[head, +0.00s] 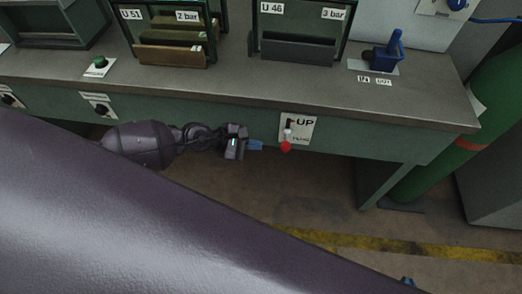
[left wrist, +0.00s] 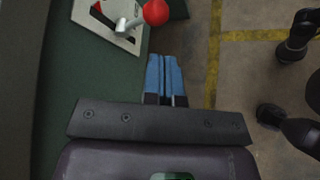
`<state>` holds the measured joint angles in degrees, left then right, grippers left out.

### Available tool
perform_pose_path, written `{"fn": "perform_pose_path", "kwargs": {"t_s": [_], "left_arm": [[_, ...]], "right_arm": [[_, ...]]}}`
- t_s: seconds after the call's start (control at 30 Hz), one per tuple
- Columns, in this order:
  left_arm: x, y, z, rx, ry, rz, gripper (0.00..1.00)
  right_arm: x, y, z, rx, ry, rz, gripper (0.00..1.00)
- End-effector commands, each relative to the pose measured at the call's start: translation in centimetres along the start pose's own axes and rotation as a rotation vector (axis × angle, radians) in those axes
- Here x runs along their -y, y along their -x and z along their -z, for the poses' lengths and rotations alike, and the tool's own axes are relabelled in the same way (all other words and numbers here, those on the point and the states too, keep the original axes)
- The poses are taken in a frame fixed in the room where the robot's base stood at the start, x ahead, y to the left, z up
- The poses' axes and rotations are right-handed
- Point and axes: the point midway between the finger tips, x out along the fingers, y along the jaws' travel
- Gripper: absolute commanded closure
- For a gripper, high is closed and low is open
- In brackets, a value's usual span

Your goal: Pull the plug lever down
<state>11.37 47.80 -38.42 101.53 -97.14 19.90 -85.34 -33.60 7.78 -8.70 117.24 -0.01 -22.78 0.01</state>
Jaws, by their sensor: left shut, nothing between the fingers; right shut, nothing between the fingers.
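A lever with a red ball knob (head: 286,147) sits on a white plate marked "UP" (head: 304,124) on the bench's green front. The knob also shows in the left wrist view (left wrist: 155,12), on a metal shaft from a slot in the plate (left wrist: 110,18). My left gripper (head: 260,145) has its blue fingers shut and empty, just left of the knob in the head view. In the left wrist view the fingertips (left wrist: 163,57) lie just below the knob, with a small gap. My right gripper (head: 408,282) shows only as a blue tip at the bottom edge.
The bench top (head: 230,85) carries frames labelled U51 (head: 132,14) and U46 (head: 271,7), a green button (head: 99,62) and a blue handle (head: 388,52). A green cylinder (head: 455,140) stands at right. The floor (head: 345,195) below the lever looks clear.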

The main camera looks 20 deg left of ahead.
Motion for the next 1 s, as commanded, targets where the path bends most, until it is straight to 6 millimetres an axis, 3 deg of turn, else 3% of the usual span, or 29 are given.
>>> {"fn": "perform_pose_path", "kwargs": {"t_s": [0.2,0.4,0.6,1.0], "left_arm": [[-0.5,4.2,0.2,-0.002,0.000,0.002,1.00],[-0.9,6.7,0.2,0.000,0.001,0.002,1.00],[-1.1,7.7,0.1,0.001,0.000,0.001,1.00],[-1.1,7.7,0.1,0.001,0.000,0.000,1.00]], "right_arm": [[-0.1,-0.5,0.6,-0.014,0.009,0.002,1.00],[-0.2,-0.8,1.3,-0.029,0.020,0.005,1.00],[-0.3,-0.8,1.2,-0.025,0.024,0.005,1.00],[-0.2,-0.5,0.3,-0.008,0.015,0.003,1.00]]}}
